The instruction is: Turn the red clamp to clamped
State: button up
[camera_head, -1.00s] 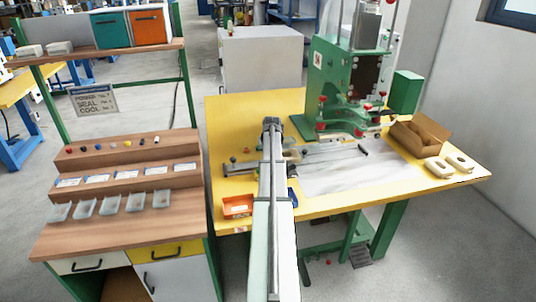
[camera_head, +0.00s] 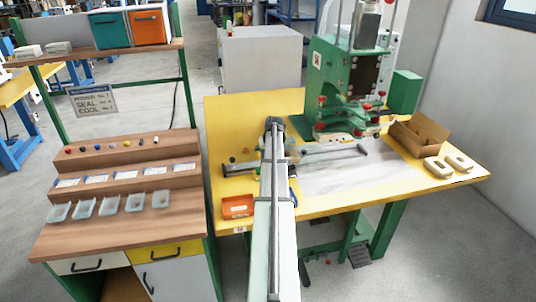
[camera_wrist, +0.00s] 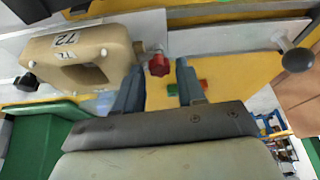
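In the wrist view, a red lobed knob (camera_wrist: 158,66), which looks like the red clamp, sits beside a beige block (camera_wrist: 75,58) marked 72. My gripper (camera_wrist: 160,64) is open, with one dark finger on each side of the knob in the picture. Gaps show between the knob and both fingers; I cannot tell how far ahead of the fingertips it is. In the head view my arm (camera_head: 272,170) reaches over the yellow table and hides the gripper and the clamp area. Whether the clamp is turned to clamped cannot be read.
A green press (camera_head: 335,75) with red knobs stands at the back right. An orange bin (camera_head: 237,207) is left of my arm. A cardboard box (camera_head: 418,134) lies at the right.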

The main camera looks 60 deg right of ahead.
jog(key=shift+o, duration=1.1)
jog(key=shift+m, duration=0.3)
